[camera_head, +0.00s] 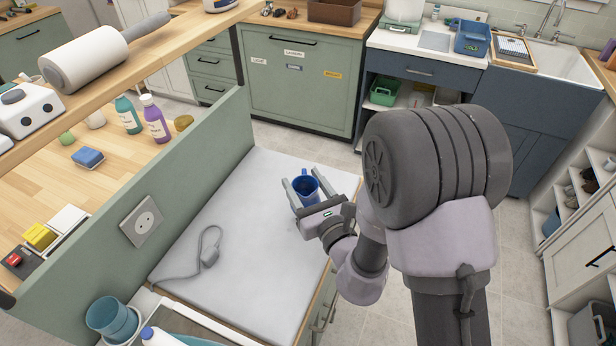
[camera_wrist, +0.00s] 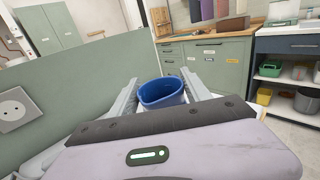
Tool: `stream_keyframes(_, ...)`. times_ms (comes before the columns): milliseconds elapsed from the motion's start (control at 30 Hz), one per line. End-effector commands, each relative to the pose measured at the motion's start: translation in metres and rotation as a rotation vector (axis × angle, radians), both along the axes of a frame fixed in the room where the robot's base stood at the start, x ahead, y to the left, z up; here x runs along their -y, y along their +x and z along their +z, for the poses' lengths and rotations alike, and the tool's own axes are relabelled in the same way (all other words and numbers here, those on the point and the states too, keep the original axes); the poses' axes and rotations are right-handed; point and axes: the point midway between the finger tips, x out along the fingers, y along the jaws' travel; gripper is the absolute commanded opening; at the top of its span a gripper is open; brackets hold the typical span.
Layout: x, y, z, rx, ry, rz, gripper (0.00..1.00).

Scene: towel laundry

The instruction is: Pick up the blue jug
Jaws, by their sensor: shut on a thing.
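The blue jug (camera_head: 306,189) is upright at the far part of the white-grey countertop (camera_head: 262,235). In the wrist view the jug (camera_wrist: 162,94) sits between the two fingers, its open rim facing up toward the camera. My gripper (camera_head: 304,185) is shut on the jug, one finger on each side of it. The wrist view also shows my gripper (camera_wrist: 162,88) around the jug. The jug's lower part is partly hidden by the gripper body, and I cannot tell whether its base touches the counter.
A grey cable with a plug (camera_head: 208,256) lies on the counter. A green partition with a socket (camera_head: 141,221) borders the counter on the left. A teal cup-like container (camera_head: 111,318) stands at the front left. The counter's middle is otherwise clear.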

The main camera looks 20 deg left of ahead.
Motion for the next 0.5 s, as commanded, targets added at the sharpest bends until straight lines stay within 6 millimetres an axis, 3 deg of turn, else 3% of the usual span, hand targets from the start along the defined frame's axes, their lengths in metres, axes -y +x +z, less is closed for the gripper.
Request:
stream_keyframes(300,-0.005,-0.057,0.006,0.0,0.0,0.003,0.0)
stream_keyframes(500,-0.007,-0.082,0.015,-0.003,-0.003,0.002,0.0)
